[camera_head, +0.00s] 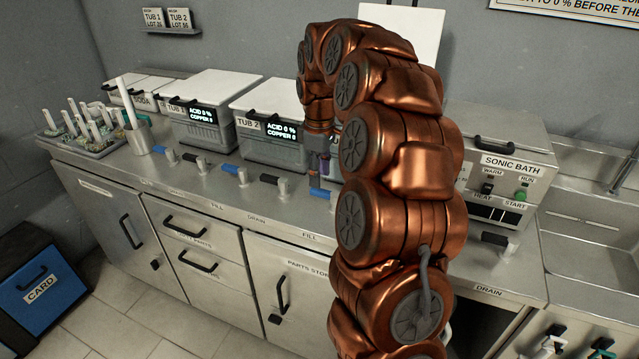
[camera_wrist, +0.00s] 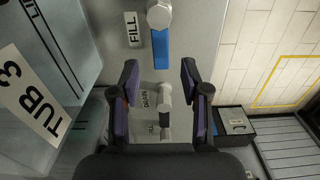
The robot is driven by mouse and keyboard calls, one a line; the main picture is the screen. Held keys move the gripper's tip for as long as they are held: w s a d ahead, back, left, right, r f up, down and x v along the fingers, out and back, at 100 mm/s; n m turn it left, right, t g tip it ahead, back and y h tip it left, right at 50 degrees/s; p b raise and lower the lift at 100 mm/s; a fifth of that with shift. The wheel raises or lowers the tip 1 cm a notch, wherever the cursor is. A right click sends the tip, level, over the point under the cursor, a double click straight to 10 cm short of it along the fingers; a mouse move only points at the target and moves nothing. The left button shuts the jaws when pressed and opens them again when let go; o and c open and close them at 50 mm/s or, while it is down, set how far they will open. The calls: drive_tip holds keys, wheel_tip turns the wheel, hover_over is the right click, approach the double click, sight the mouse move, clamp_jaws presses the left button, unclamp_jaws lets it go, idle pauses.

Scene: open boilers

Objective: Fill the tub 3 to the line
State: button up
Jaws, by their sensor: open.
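Tub 3 is mostly hidden behind my arm in the head view; its label "TUB 3" (camera_wrist: 35,95) shows large at the left of the wrist view. A valve with a blue handle (camera_wrist: 160,48) sits by a "FILL" label (camera_wrist: 132,29). A second valve with a dark handle (camera_wrist: 163,93) sits by a "DRAIN" label and shows between my fingers. My gripper (camera_wrist: 160,70) is open and empty, its fingertips short of the blue handle in the picture. In the head view my gripper (camera_head: 322,165) points down above the blue handle (camera_head: 319,193). Tub 3's liquid level is not visible.
Tub 1 (camera_head: 208,90) and tub 2 (camera_head: 275,97) stand to the left, both reading acid 0 %, copper 0. More blue and dark valve handles line the counter's front. The sonic bath (camera_head: 505,165) and a sink (camera_head: 590,205) are at right. A blue box (camera_head: 45,290) stands on the floor.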

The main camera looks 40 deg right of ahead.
sight(319, 191)
wheel_tip(319, 191, up, 8)
idle(0.5)
drive_tip(key=shift+f, duration=0.1)
idle(0.5)
drive_tip(key=s+a+f+m+p, duration=0.1)
drive_tip(key=s+a+m, duration=0.1)
drive_tip(key=s+a, duration=1.2)
drive_tip(key=s+a+f+m, duration=0.1)
drive_tip(key=s+a+f, duration=0.1)
drive_tip(key=s, duration=0.4)
drive_tip(key=s+a+f+m+g, duration=0.1)
drive_tip(key=s+a+f, duration=0.2)
drive_tip(key=s, duration=0.3)
drive_tip(key=s+a+f+m+p, duration=0.1)
drive_tip(key=s+a+f+m, duration=0.1)
drive_tip(key=s, duration=0.4)
drive_tip(key=shift+a+f+g, duration=0.4)
drive_tip(key=shift+a+f, duration=0.1)
drive_tip(key=shift+a, duration=0.35)
